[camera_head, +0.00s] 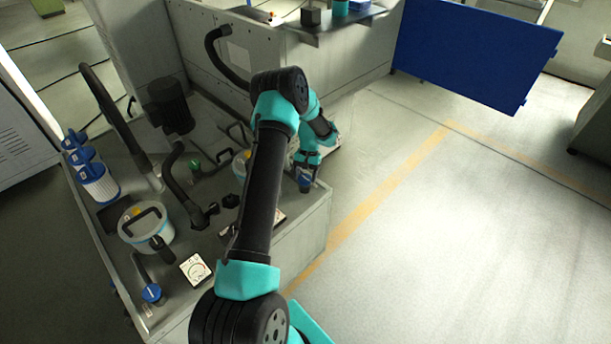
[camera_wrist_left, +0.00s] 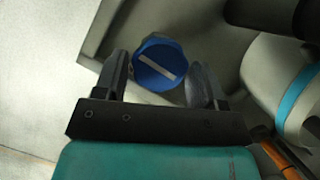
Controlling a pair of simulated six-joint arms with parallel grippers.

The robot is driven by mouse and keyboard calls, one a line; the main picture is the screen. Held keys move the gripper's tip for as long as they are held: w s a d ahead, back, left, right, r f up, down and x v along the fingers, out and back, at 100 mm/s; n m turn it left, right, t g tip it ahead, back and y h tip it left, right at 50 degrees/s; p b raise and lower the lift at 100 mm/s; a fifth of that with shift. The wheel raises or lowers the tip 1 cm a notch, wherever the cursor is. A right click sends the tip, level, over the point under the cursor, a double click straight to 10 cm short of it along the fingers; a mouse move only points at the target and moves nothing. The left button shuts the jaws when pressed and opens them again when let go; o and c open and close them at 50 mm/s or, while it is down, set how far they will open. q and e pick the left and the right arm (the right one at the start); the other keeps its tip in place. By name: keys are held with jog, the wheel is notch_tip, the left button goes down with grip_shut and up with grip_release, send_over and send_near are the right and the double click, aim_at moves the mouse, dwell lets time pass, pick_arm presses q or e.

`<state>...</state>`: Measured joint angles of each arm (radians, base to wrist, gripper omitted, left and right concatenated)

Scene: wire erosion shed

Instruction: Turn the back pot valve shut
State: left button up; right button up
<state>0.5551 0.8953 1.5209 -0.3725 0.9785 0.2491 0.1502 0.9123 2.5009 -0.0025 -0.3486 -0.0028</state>
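The back pot valve has a round blue knob with a pale bar across its face. In the left wrist view the knob (camera_wrist_left: 158,64) sits between the two fingers of my left gripper (camera_wrist_left: 162,82). The fingers stand apart on either side of it, with narrow gaps, and I see no clear grip. In the head view my left gripper (camera_head: 305,181) is at the bench's right edge, and a bit of blue shows there. The back pot (camera_head: 240,163) is partly hidden behind my left arm. My right gripper is not in view.
The front pot (camera_head: 146,232), its blue valve knob (camera_head: 152,293) and a dial gauge (camera_head: 195,268) are on the near bench. Blue-topped filter cartridges (camera_head: 97,182) stand at left. Black hoses (camera_head: 115,110) arch over the bench. Open floor (camera_head: 440,240) lies at right.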

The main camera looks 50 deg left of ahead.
pick_arm(q)
jog(key=shift+o, duration=1.3)
jog(key=v, duration=1.7)
jog(key=shift+a, duration=0.15)
jog(key=shift+w, duration=0.2)
